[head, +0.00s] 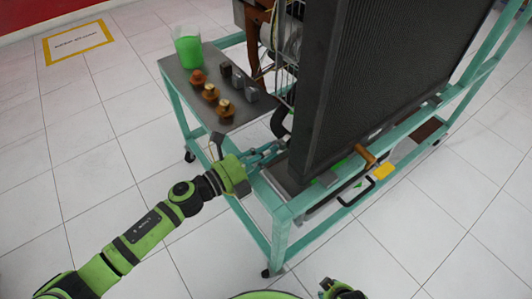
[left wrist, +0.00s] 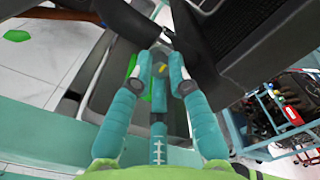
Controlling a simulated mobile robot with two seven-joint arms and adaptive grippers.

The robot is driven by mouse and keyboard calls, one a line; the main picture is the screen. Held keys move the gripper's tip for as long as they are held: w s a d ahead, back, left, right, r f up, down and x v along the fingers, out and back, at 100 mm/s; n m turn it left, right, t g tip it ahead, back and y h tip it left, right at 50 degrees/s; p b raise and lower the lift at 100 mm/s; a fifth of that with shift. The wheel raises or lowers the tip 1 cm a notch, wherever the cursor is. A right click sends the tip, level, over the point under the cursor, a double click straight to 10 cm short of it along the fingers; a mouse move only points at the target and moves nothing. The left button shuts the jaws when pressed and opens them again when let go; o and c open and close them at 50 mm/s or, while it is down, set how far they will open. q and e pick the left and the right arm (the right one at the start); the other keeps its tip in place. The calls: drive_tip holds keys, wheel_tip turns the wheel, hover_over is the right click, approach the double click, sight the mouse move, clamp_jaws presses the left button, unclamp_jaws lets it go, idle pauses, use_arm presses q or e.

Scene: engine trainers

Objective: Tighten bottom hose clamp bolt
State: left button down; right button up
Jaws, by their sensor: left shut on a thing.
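My left gripper (head: 273,153) reaches in from the left to the lower corner of the radiator (head: 362,75). I cannot make out whether this is the clamp bolt. A black hose (head: 280,121) bends down beside the radiator, just beyond the fingertips; a dark hose end (left wrist: 153,36) also shows ahead of the fingers. The bottom clamp itself is not clearly visible. Part of my right arm's end (head: 340,289) shows at the bottom edge; its fingers are unclear.
The teal-framed stand (head: 281,215) carries the radiator. Its grey shelf (head: 181,75) holds a jar of green liquid (head: 189,52), several orange-brown parts with brass tops (head: 211,92) and grey blocks. An orange handle (head: 365,154) and yellow tag (head: 384,171) are at the front right. Tiled floor is clear.

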idle(0.3)
use_arm(q)
drive_tip(key=c, duration=1.2)
unclamp_jaws()
drive_tip(key=shift+a, duration=0.1)
drive_tip(key=v, duration=1.2)
